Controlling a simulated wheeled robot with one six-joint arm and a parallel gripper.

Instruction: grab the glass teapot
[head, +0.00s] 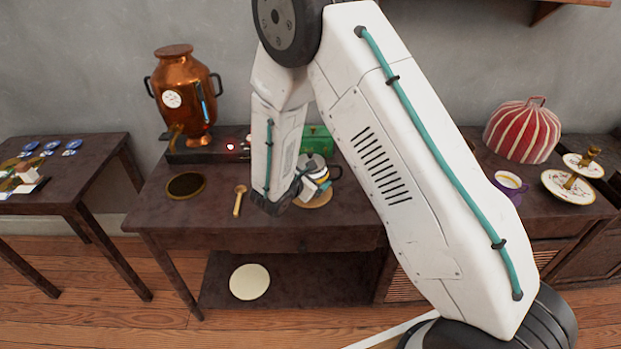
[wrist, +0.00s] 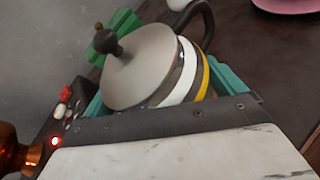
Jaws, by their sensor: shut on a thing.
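The teapot (wrist: 145,66) has a grey lid with a dark knob, a black curved handle and white, dark and yellow bands round its side. In the head view the teapot (head: 315,164) is partly hidden behind my arm, at or above a round wooden mat (head: 324,200) on the dark table. My gripper (wrist: 165,92) has its teal fingers on either side of the teapot's body and is shut on it. I cannot tell whether the teapot touches the mat. Its spout and lower body are hidden.
A copper samovar (head: 184,92) stands at the back left, with a green box (head: 316,140) behind the teapot. A dark round mat (head: 186,186) and a wooden spoon (head: 239,201) lie to the left. A striped tea cosy (head: 522,130) and cup (head: 509,182) are at right.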

